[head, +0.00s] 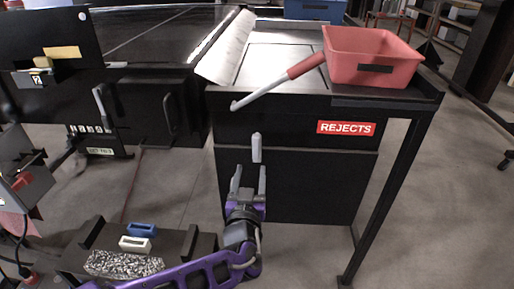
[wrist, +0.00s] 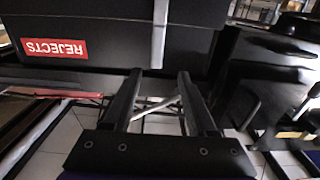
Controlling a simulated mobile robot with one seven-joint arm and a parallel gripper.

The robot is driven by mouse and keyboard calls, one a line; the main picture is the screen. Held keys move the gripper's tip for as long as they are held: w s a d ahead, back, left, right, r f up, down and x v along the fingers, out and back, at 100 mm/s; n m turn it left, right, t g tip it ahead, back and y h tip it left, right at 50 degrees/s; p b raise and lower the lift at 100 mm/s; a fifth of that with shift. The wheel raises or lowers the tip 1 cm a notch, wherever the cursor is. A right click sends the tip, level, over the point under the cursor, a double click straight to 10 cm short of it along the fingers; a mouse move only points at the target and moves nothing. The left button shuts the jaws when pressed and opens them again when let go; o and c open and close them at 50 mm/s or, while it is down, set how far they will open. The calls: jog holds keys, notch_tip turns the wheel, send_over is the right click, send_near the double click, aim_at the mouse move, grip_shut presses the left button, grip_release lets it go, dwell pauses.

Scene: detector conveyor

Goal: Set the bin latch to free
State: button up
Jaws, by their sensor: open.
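A light grey upright lever (head: 256,147), which looks like the bin latch, is on the front of the black cabinet (head: 290,185) under the counter. It stands vertical, left of the red REJECTS label (head: 346,128). In the wrist view the latch lever (wrist: 159,35) runs vertically just beyond the fingers, centred between them. My gripper (head: 248,172) is open and empty, with its fingers pointing at the cabinet front just below the lever. In the wrist view, my gripper's (wrist: 159,75) two dark fingers are apart. Whether the fingers touch the lever I cannot tell.
A red bin (head: 372,50) sits on the counter, beside a grey rod with a red grip (head: 307,65) that overhangs the front edge. A low black stand (head: 190,240) holds blue and white blocks at lower left. A dark machine (head: 150,95) stands left.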

aim_at(257, 139)
jog(key=w+b, duration=0.1)
jog(key=w, duration=0.4)
jog(key=w+b, duration=0.1)
jog(key=w, duration=0.4)
jog(key=w+d, duration=0.1)
jog(key=w, duration=0.4)
jog(key=shift+w+b, duration=0.2)
jog(key=shift+b, duration=0.2)
grip_shut()
dwell(0.7)
